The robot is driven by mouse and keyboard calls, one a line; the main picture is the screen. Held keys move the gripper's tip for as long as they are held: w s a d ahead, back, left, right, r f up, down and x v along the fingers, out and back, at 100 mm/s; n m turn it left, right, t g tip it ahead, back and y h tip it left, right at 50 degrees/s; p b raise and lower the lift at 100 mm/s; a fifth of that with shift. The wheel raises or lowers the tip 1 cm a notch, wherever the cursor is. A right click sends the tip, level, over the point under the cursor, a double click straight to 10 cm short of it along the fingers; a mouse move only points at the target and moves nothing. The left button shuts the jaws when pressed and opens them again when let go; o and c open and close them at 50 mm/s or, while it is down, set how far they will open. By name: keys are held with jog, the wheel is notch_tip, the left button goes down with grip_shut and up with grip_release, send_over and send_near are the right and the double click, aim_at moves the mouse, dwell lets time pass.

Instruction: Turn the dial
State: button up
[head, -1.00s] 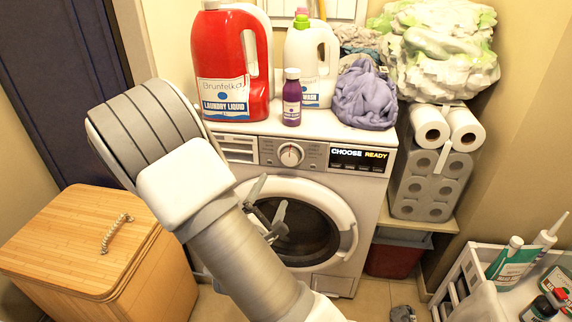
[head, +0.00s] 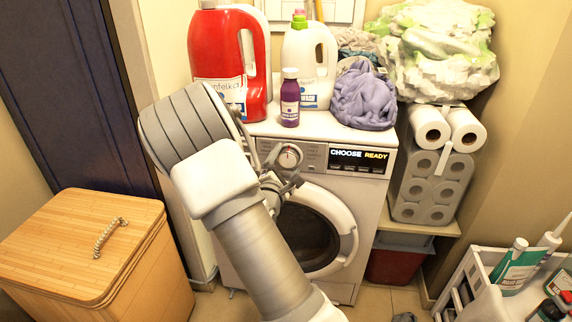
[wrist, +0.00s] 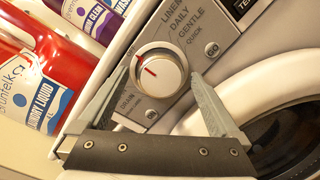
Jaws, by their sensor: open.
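The dial (head: 290,156) is a round white knob with a red mark on the front panel of the white washing machine (head: 375,205). In the wrist view the dial (wrist: 160,72) shows large, with printed programme words around it. My gripper (wrist: 160,88) is open, its two grey fingers spread on either side of the dial in the picture. Whether the fingers touch the panel cannot be told. In the head view my gripper (head: 283,172) is just below the dial, partly hidden by my arm. The display (head: 359,158) reads "CHOOSE READY".
A red detergent jug (head: 217,45), a white jug (head: 310,60), a small purple bottle (head: 290,98) and a purple cloth (head: 364,97) stand on the washer. A wooden hamper (head: 85,245) is at left. Paper rolls (head: 432,185) are at right.

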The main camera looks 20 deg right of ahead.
jog(key=c, duration=1.4)
